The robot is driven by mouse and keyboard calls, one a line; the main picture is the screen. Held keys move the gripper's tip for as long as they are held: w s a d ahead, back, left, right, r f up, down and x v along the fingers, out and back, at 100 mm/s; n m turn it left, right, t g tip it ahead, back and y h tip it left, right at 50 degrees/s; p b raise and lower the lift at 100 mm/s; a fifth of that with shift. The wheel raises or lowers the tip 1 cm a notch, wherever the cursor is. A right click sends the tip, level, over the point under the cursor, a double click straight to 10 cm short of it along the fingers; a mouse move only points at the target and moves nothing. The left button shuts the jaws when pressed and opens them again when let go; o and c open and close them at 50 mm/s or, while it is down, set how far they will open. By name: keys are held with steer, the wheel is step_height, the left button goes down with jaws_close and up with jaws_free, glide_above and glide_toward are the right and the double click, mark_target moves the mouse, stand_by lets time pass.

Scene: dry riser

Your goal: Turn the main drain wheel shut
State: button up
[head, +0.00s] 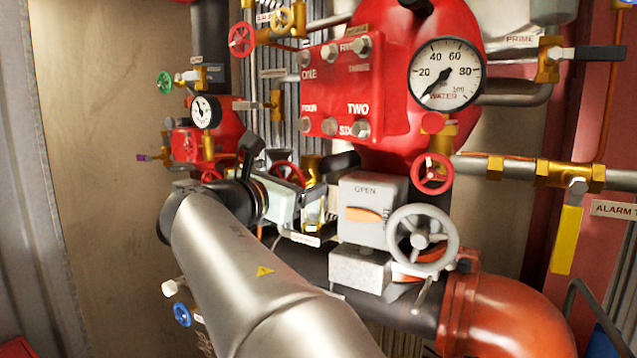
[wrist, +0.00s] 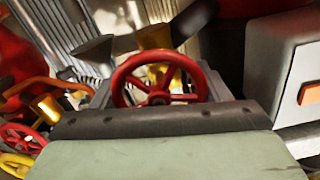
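A red handwheel (wrist: 160,82) with spokes stands directly in front of my gripper in the wrist view. Part of it shows behind my gripper in the head view (head: 289,170). No readable label marks it as the main drain wheel. My gripper (head: 296,152) is open, its two dark fingers spread to either side of this wheel. I cannot tell whether a finger touches the rim. The wheel's lower part is hidden by my gripper's body.
A grey box marked OPEN (head: 366,212) stands just right of my gripper, with a grey handwheel (head: 422,240) beside it. A smaller red wheel (head: 432,173) is above that. The red riser body (head: 400,110) and gauge (head: 445,74) rise behind.

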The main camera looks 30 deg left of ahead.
steer(key=c, duration=0.4)
steer(key=shift+o, duration=0.2)
